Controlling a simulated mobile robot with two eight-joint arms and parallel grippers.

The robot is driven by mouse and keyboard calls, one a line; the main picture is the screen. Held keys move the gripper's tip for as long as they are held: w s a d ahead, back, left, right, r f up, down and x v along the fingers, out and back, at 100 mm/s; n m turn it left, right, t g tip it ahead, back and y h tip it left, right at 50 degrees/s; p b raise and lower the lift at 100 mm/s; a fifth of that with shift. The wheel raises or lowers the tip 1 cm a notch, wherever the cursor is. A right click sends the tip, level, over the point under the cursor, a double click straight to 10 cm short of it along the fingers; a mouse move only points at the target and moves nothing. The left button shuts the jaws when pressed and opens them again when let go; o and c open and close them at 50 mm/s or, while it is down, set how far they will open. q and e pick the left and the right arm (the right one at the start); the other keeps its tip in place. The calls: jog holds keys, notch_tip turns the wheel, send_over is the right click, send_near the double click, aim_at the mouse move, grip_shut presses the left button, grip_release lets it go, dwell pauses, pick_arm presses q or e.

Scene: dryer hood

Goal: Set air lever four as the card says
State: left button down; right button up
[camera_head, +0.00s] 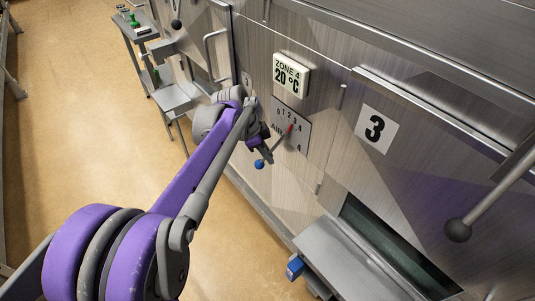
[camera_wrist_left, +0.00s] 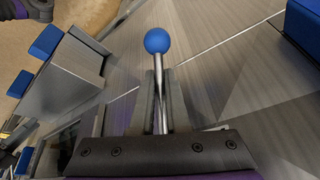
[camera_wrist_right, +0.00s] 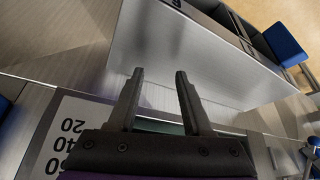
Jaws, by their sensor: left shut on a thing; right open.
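My left gripper (camera_head: 265,149) is shut on the lever rod. In the left wrist view the blue ball (camera_wrist_left: 157,40) stands just beyond the fingertips (camera_wrist_left: 160,80). My right gripper (camera_wrist_right: 158,80) is open and empty, and outside the head view. I cannot make out a setting card.
A display (camera_head: 291,75) above the plate reads "ZONE 4 20 °C". A black-knobbed lever (camera_head: 458,230) juts out at the right. A metal tray (camera_head: 340,262) sticks out below. The floor (camera_head: 90,120) at left is open.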

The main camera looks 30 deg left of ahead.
jog(key=shift+s+f, duration=0.1)
jog(key=shift+f, duration=0.25)
jog(key=shift+f+b, duration=0.25)
jog(key=shift+b, duration=0.2)
pick_arm(q)
jog(key=h, duration=0.1)
jog(key=d+h, duration=0.1)
jog(key=s+d+g+h, duration=0.1)
jog(key=shift+d+f+n, duration=0.25)
jog(key=shift+n, duration=0.05)
jog(key=c, duration=0.9)
grip_release()
jog(key=shift+a+r, duration=0.1)
pick_arm(e)
jog(key=shift+r, duration=0.35)
pick_arm(q)
jog(key=v, duration=1)
jog(key=shift+a, duration=0.25)
